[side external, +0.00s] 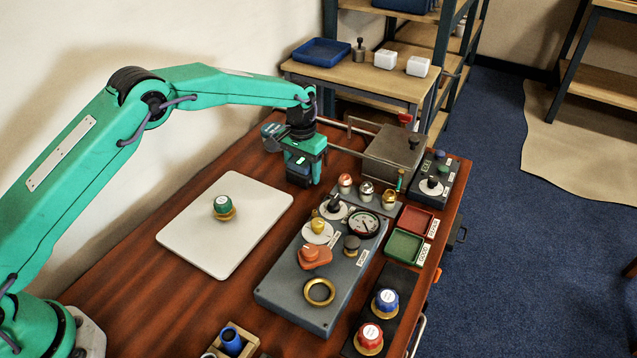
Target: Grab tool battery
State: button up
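My arm reaches across to the back of the wooden table, and my gripper (305,172) points down there, left of the grey metal box. A teal block with a small lit green patch and a dark lower part shows at the end of my arm. I cannot tell which part of it is gripper and which might be a battery. A dark teal and black piece (272,133) shows just left of my wrist; it may belong to a tool or battery, but it is too small to tell. The finger gap is not visible.
A grey box (395,155) with a knob stands right of my gripper. A grey panel (280,292) with gauge, knobs and brass ring lies in front. A white board (190,243) carries a green-capped part (223,207). Red (416,220) and green (403,246) trays sit right.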

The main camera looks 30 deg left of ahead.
aim_at(303, 160)
jog(key=shift+r, duration=0.15)
jog(key=shift+c, duration=0.2)
jog(key=shift+r, duration=0.85)
notch_tip(303, 160, up, 2)
jog(key=shift+r, duration=0.15)
jog(key=s+d+r, duration=0.6)
jog(key=s+d, duration=0.2)
jog(key=shift+d+r, duration=0.25)
jog(key=shift+r, duration=0.15)
